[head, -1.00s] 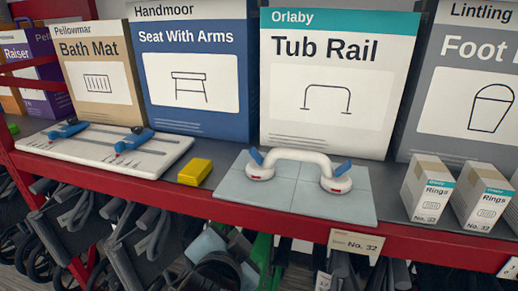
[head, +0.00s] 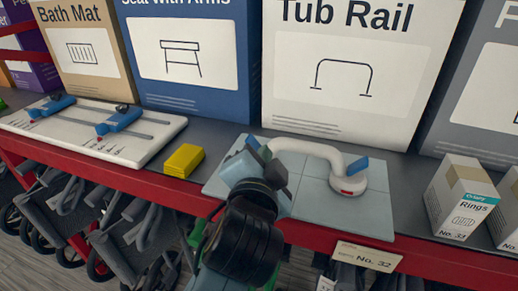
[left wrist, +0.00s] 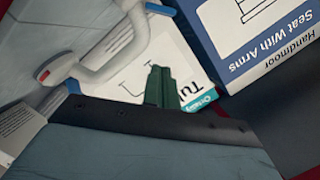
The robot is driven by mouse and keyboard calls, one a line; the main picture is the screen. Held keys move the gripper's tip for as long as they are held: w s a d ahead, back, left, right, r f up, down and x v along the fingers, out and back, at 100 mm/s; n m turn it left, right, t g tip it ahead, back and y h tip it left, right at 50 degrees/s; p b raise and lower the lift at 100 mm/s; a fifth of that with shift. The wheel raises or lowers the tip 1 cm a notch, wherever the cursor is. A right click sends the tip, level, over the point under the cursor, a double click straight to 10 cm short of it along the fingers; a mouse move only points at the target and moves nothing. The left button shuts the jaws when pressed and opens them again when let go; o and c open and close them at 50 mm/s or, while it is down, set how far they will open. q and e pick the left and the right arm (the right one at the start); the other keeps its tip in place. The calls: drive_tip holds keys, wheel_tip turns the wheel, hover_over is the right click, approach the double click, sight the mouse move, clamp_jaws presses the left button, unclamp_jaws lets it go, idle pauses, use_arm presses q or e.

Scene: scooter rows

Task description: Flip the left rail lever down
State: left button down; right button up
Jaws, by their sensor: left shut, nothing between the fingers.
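The white tub rail (head: 310,146) stands on a grey tiled board (head: 365,222). Its right cup has a blue lever (head: 357,166) that sticks up at a slant. The left rail lever (head: 252,142) shows only as a small blue tip behind my gripper; its angle is hard to tell, and the left cup is hidden. My left gripper (head: 265,167) is shut and empty, over the left end of the rail; I cannot tell whether it touches the lever. In the left wrist view, the shut fingers (left wrist: 160,88) are beside the rail (left wrist: 105,75). My right gripper is not in view.
A yellow block (head: 184,160) lies left of the board. A white panel with blue sliders (head: 150,142) is farther left. Large boxes, including the Tub Rail box (head: 345,115), stand behind. Small Rings boxes (head: 460,200) are at right. The red shelf edge (head: 420,258) runs in front.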

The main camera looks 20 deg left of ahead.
sight(254, 143)
use_arm(q)
drive_tip(key=w+a+f, duration=0.1)
drive_tip(key=w, duration=0.2)
drive_tip(key=w+a+f, duration=0.1)
drive_tip(key=w, duration=0.2)
drive_tip(key=w+a+f, duration=0.1)
drive_tip(key=w+a, duration=0.1)
drive_tip(key=w, duration=0.1)
drive_tip(key=shift+f, duration=0.25)
drive_tip(key=shift+a+f, duration=0.25)
drive_tip(key=shift+f, duration=0.05)
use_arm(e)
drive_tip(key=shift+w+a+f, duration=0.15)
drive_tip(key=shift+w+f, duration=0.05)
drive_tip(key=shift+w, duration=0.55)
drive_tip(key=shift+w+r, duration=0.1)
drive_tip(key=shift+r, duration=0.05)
use_arm(q)
drive_tip(key=shift+a+n, duration=0.15)
drive_tip(key=shift+n, duration=0.15)
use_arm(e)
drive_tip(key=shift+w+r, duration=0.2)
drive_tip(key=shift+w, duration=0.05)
